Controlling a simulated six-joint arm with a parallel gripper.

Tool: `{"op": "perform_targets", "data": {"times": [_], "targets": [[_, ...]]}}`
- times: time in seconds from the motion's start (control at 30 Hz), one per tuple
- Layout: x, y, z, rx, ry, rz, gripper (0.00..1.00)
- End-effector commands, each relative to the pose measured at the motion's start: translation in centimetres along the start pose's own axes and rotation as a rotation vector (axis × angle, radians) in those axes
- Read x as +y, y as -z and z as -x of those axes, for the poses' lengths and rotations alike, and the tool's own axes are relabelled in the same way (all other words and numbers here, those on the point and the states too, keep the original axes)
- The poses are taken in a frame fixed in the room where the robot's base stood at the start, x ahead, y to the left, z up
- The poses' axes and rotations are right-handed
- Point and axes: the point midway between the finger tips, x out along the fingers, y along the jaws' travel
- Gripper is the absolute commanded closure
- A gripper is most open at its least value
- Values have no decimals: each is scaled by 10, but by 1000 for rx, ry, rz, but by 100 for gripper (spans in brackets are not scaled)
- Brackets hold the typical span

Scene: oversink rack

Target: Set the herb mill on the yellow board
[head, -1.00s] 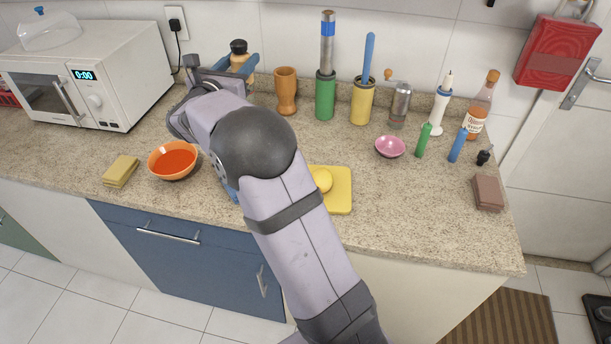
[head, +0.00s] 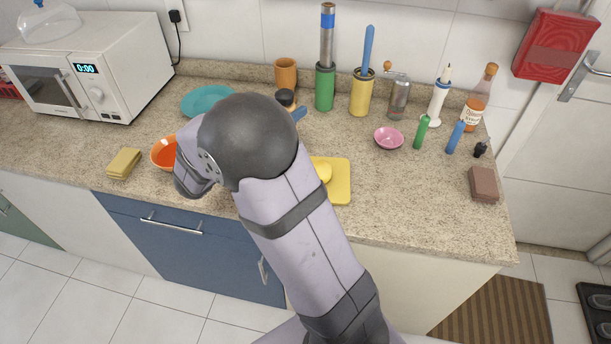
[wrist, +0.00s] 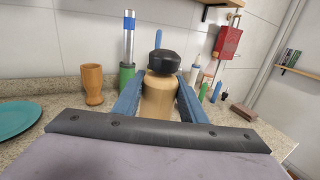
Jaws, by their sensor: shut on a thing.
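The herb mill, a tan body with a black top, shows upright in the wrist view (wrist: 159,98). My gripper (wrist: 160,85) is shut on it, one blue finger on each side. In the head view only the herb mill's dark top (head: 286,98) and a little of its body show past my arm, with a blue finger beside it. The yellow board (head: 341,188) lies on the counter right of my arm, which hides its left part. A round yellow thing (head: 323,171) sits on the board. How high the mill is above the counter I cannot tell.
Behind the mill stand a wooden cup (head: 286,74), a green holder (head: 325,88), a yellow holder (head: 361,95) and a crank grinder (head: 398,99). A pink bowl (head: 389,138) is right of the board. A teal plate (head: 203,100) and an orange bowl (head: 161,153) are left.

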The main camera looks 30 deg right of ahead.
Motion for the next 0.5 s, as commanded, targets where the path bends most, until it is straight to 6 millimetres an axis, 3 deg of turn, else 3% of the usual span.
{"op": "perform_targets", "data": {"times": [0.17, 0.5], "targets": [[0, 7, 0, -1, 1, 4, 91], [0, 51, 0, -1, -1, 4, 91]]}}
